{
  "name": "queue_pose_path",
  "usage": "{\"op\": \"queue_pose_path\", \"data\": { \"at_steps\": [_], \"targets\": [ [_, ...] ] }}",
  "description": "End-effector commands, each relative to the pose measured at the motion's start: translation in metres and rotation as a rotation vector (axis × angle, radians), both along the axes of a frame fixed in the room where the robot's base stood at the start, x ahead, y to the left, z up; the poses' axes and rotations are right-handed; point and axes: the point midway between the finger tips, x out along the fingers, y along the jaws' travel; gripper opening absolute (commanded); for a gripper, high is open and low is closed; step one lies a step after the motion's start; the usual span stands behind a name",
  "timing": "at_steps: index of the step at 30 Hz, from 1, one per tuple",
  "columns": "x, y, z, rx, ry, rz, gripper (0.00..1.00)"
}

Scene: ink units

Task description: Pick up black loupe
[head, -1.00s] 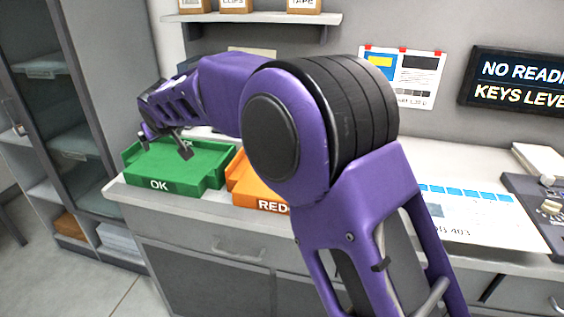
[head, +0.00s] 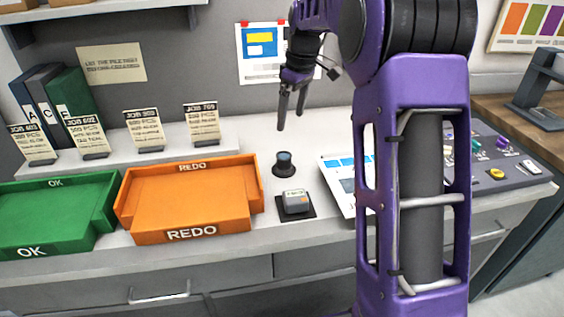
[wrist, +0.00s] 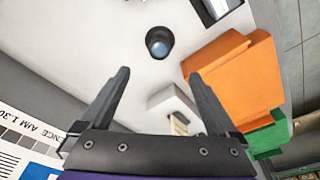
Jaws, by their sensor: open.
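The black loupe (head: 284,164) stands upright on the pale counter, a small dark cylinder with a wider base and a bluish lens on top. It also shows in the wrist view (wrist: 159,42), near the top middle. My gripper (head: 290,121) is open and empty, pointing down above the counter. In the head view it appears above and behind the loupe, apart from it. In the wrist view the loupe lies beyond the gap between the open fingers (wrist: 158,74), roughly centred between them.
A small grey device (head: 296,201) on a black pad sits in front of the loupe. The orange REDO tray (head: 190,234) and green OK tray (head: 40,250) are to the left. A raised ledge (head: 222,150) with job cards stands behind; a printed sheet (head: 340,185) lies right.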

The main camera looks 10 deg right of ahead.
Motion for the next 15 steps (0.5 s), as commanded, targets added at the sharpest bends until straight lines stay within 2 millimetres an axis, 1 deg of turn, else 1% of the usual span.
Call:
{"op": "queue_pose_path", "data": {
  "at_steps": [1,9,12,15],
  "targets": [
    [0.0,0.002,-0.015,0.0,0.006,0.002,0.95],
    [0.007,0.008,-0.071,-0.001,0.004,0.0,0.95],
    [0.009,0.01,-0.085,-0.002,0.001,0.001,0.95],
    [0.01,0.011,-0.093,-0.002,-0.002,0.001,0.95]
  ]
}}
